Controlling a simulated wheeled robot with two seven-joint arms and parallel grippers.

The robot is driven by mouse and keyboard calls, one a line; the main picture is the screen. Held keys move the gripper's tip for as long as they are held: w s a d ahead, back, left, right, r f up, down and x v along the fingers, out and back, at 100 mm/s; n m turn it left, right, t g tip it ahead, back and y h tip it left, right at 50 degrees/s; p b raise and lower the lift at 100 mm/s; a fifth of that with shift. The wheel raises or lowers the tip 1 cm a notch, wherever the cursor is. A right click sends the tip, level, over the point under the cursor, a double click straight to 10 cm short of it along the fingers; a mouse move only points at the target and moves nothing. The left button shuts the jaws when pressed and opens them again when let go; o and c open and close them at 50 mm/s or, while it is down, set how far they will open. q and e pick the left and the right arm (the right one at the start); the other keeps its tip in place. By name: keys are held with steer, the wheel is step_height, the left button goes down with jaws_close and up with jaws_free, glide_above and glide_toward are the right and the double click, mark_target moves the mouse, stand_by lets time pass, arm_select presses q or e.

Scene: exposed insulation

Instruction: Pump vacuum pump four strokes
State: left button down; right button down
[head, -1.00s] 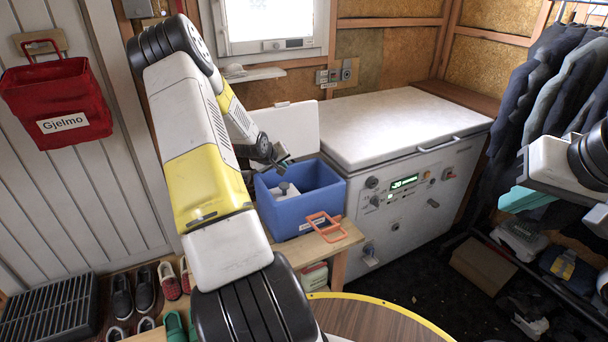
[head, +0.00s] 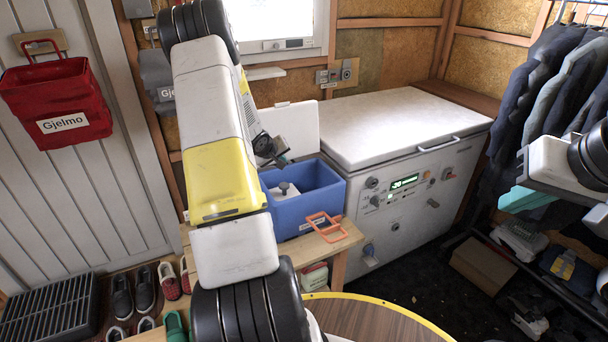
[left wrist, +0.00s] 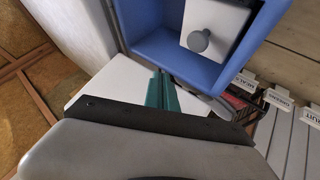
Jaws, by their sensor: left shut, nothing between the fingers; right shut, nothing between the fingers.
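A white block with a round grey knob on top, which looks like the vacuum pump (head: 287,194), sits inside a blue bin (head: 307,212) on the wooden bench. In the left wrist view the pump (left wrist: 222,22) and its knob (left wrist: 199,41) show inside the bin (left wrist: 152,42). My left gripper (head: 283,161) is at the bin's back left corner, partly hidden by my arm. Its teal fingers (left wrist: 160,92) are shut and empty, apart from the knob and outside the bin wall in the wrist view.
A white chest freezer (head: 400,126) stands right of the bin. An orange handle (head: 325,226) is at the bin's front. A red bag (head: 58,105) hangs on the left wall. Shoes (head: 145,288) lie below. A round wooden table (head: 365,318) is in front.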

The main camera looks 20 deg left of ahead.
mark_target(283, 185)
arm_select(q)
steer(key=shift+s+r, duration=0.1)
steer(key=shift+r, duration=0.7)
steer(key=shift+d+f, duration=0.1)
steer(key=shift+f, duration=4.35)
steer(key=shift+f, duration=0.4)
steer(key=shift+f, duration=1.5)
steer(key=shift+r, duration=1.95)
